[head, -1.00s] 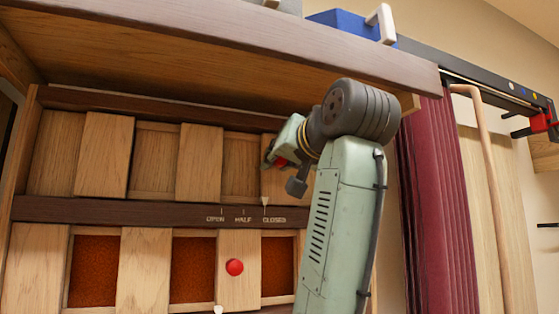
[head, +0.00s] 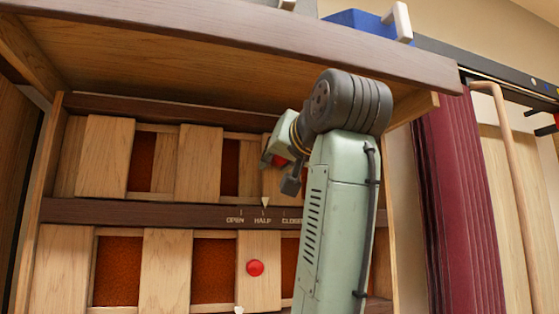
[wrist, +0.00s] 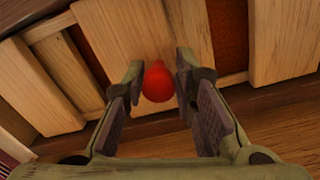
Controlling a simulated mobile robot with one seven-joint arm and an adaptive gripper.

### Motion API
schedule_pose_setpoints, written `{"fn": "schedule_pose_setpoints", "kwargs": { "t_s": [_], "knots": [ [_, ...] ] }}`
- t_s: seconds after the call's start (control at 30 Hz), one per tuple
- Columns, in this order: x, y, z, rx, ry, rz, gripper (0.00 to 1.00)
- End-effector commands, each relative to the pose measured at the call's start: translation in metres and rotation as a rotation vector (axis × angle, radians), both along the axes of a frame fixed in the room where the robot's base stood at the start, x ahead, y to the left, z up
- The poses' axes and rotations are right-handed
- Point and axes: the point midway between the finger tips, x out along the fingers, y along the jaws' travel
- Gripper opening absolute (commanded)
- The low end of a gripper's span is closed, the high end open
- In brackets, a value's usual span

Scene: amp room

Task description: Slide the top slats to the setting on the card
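The top slats (head: 108,157) are wooden panels in the upper row, with narrow dark red gaps between them. Their white pointer (head: 266,202) stands at about HALF on the scale (head: 262,220) marked OPEN, HALF, CLOSED. My gripper (head: 279,157) is at the right-hand top slat, partly hidden by my arm in the head view. The setting card is not visible in these frames.
The lower slats (head: 166,270) show wide dark red openings and have their own red knob (head: 255,268). A wooden shelf (head: 240,35) overhangs the slats, with a blue box (head: 368,24) on top. A maroon curtain (head: 447,190) hangs to the right.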

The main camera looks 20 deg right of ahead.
Motion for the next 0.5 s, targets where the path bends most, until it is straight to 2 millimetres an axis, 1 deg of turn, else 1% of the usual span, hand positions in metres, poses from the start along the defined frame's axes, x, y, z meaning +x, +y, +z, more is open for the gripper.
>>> {"fn": "schedule_pose_setpoints", "kwargs": {
  "t_s": [0.03,0.2,0.5],
  "knots": [
    [0.0,0.0003,0.0,-0.001,0.0,0.0,0.31],
    [0.0001,0.0006,-0.0001,-0.001,0.001,0.001,0.42],
    [-0.0007,0.0005,-0.0001,-0.002,0.001,0.001,0.42]
  ]
}}
